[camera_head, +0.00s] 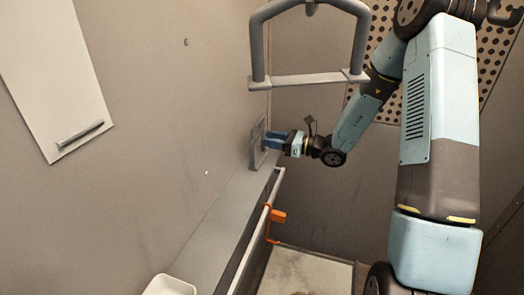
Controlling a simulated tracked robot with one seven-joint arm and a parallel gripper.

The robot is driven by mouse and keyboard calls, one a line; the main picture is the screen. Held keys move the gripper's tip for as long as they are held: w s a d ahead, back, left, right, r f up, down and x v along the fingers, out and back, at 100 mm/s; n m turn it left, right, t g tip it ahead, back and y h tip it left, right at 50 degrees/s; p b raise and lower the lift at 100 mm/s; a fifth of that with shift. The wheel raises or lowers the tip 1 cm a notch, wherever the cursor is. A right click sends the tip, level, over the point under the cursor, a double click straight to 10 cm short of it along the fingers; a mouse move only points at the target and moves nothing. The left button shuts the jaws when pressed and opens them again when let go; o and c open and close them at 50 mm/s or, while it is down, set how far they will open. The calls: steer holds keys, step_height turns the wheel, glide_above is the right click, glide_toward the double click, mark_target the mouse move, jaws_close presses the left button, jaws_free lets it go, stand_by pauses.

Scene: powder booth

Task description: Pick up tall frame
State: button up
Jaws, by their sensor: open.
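A grey upright rectangular frame (254,151), open in the middle, stands at the far end of a narrow grey ledge along the left wall; I take it to be the tall frame. My gripper (268,141), with blue fingers, reaches in from the right at the frame's right side. It is open. The fingertips are very near the frame or overlap it in the picture; I cannot tell whether they touch it. The frame's lower right part is partly hidden behind the gripper.
The grey ledge (205,225) has a rail (256,232) along its right side with an orange clamp (277,215). A white container (169,287) sits at its near end. A pale panel (55,75) is on the left wall. A larger grey tubular frame (259,50) shows above.

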mark_target(263, 151)
steer(key=x, duration=0.3)
steer(key=shift+a+f, duration=0.1)
steer(key=shift+a, duration=0.05)
steer(key=shift+c, duration=0.3)
jaws_close()
